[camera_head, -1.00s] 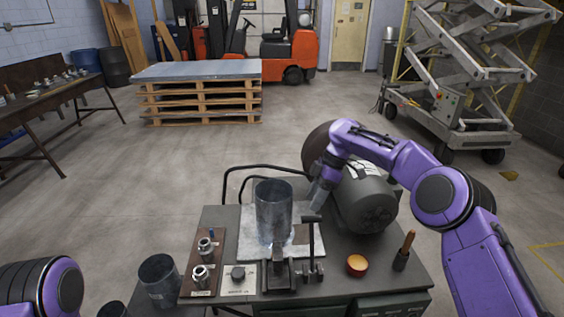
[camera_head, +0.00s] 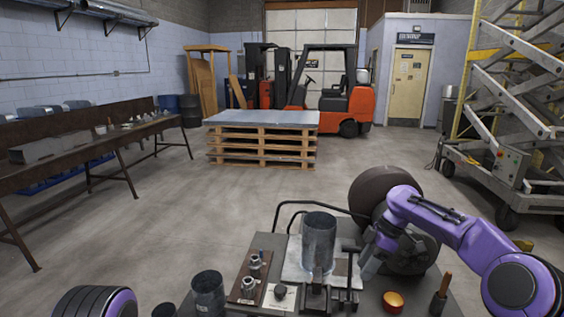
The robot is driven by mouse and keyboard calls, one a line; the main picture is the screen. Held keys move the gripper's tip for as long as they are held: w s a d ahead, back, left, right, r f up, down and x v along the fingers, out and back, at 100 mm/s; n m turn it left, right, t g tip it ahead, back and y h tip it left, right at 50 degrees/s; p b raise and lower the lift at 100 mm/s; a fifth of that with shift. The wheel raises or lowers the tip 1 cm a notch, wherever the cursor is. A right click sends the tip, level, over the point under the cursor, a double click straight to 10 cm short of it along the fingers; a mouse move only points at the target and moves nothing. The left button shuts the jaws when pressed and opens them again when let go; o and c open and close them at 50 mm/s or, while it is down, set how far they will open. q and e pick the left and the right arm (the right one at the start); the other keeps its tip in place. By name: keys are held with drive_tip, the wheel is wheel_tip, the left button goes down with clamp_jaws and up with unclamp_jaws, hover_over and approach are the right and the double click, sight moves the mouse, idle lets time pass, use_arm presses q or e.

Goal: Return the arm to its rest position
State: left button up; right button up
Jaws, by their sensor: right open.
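My right arm comes in from the right, and its gripper (camera_head: 371,266) points down just right of a grey metal duct cylinder (camera_head: 319,243). The gripper is open and holds nothing that I can see; its fingertips are small and partly lost against the dark machine behind. The duct stands upright on a light metal plate (camera_head: 295,262) on the dark workbench. Only a rounded purple and black part of my left arm shows at the bottom left; the left gripper is out of view.
A dark motor-like machine (camera_head: 418,255) sits behind the right gripper. The bench also holds an orange bowl (camera_head: 393,301), a wooden-handled tool (camera_head: 441,292) and a board with metal fittings (camera_head: 246,279). A second metal cylinder (camera_head: 208,294) stands at left. Open floor lies beyond.

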drive_tip(key=s+a+f+m+b, duration=0.1)
drive_tip(key=s+a+f+m, duration=0.15)
drive_tip(key=f, duration=0.65)
drive_tip(key=s+a+f+m+t, duration=0.15)
drive_tip(key=s+f+m, duration=0.25)
drive_tip(key=f, duration=0.4)
drive_tip(key=s+a+f+m+b, duration=0.1)
drive_tip(key=s+a+f+m, duration=0.2)
drive_tip(key=f, duration=0.6)
drive_tip(key=s+d+f+m+h, duration=0.2)
drive_tip(key=s+f+m, duration=0.3)
drive_tip(key=s+f, duration=0.4)
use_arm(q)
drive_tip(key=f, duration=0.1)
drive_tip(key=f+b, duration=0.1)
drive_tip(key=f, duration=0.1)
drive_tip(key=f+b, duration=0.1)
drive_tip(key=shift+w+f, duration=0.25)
use_arm(e)
drive_tip(key=s+d+r+m+t+h, duration=0.1)
drive_tip(key=s+d+m+h, duration=0.2)
drive_tip(key=s, duration=0.9)
drive_tip(key=s+d+r+m+t+h, duration=0.1)
drive_tip(key=s+d+m+t+h, duration=0.1)
drive_tip(key=s+d, duration=0.7)
drive_tip(key=s+m+h, duration=0.1)
drive_tip(key=s+m, duration=0.1)
drive_tip(key=s, duration=0.1)
drive_tip(key=shift+d+m, duration=0.2)
drive_tip(key=shift+m, duration=0.15)
